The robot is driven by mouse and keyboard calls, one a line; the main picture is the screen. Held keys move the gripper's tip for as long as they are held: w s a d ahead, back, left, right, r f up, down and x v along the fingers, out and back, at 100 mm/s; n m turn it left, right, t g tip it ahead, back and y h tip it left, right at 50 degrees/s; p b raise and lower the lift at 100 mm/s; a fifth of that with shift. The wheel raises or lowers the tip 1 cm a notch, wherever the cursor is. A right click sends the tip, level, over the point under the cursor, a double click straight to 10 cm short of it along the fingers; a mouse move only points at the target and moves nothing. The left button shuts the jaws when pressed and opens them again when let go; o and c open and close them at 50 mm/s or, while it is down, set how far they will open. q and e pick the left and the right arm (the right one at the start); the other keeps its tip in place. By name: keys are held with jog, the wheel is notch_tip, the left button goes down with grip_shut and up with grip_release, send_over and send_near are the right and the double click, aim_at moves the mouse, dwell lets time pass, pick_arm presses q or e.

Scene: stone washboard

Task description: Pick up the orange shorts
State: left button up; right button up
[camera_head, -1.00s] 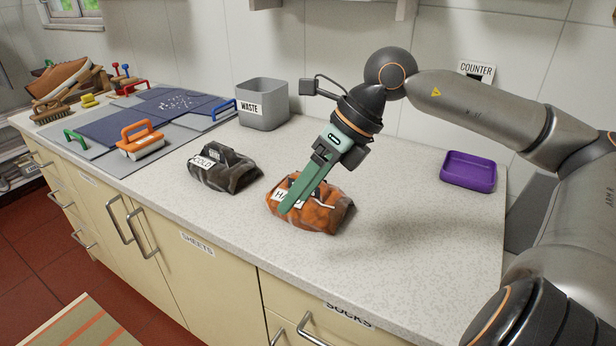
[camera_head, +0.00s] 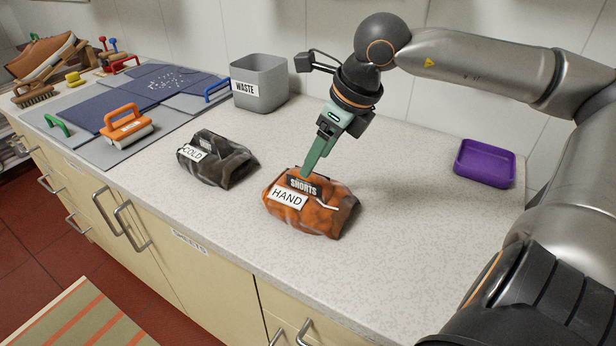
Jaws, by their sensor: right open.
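The orange shorts (camera_head: 325,217) lie as a folded bundle on the counter in the head view. A black "SHORTS" tag and a white "HAND" label show on them. My right gripper (camera_head: 305,172) points down, with its green fingers at the bundle's back upper edge. The fingers overlap each other in this view, and I cannot tell whether their tips touch the cloth. The gripper is open and holds nothing. My left gripper is not in view.
A dark bundle labelled "COLD" (camera_head: 217,161) lies left of the shorts. A grey "WASTE" bin (camera_head: 271,84) stands behind. A purple tray (camera_head: 485,163) is at the right. Brushes and an orange-handled tool (camera_head: 126,124) are at the left. The counter (camera_head: 400,215) right of the shorts is clear.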

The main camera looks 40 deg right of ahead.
aim_at(308, 190)
jog(key=shift+x, duration=3.05)
jog(key=shift+d, duration=0.1)
jog(key=shift+r, duration=0.1)
grip_shut()
